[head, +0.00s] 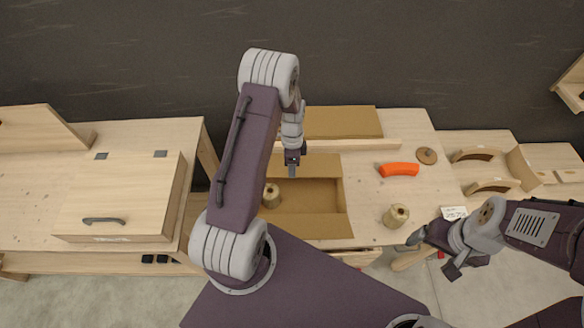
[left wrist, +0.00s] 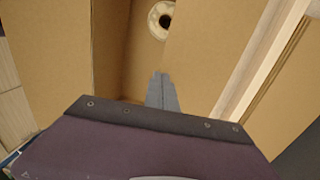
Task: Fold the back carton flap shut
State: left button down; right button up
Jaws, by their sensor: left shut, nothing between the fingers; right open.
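The open carton (head: 343,195) is brown cardboard on the middle table, with a spool (head: 271,195) inside, partly behind my left arm. The back carton flap (head: 320,165) is the panel between the opening and a pale wooden rail; in the left wrist view it is the brown panel (left wrist: 215,50) right of the opening. The front flap (head: 315,227) lies on the near side. My left gripper (head: 291,170) is shut and empty, pointing down over the back flap; its fingertips (left wrist: 161,76) show near the flap's edge. I cannot tell whether they touch. My right gripper (head: 434,256) is open, off the table's front right corner.
The wooden rail (head: 365,146) runs behind the carton, with a cardboard panel (head: 342,122) beyond it. An orange curved piece (head: 398,169), a brown disc (head: 427,156) and another spool (head: 396,215) stand right of the carton. A wooden box with a handle (head: 118,205) is left.

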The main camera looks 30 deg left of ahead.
pick_arm(q)
jog(key=shift+w+d+f, duration=0.1)
jog(key=shift+w+f, duration=0.05)
jog(key=shift+f, duration=0.1)
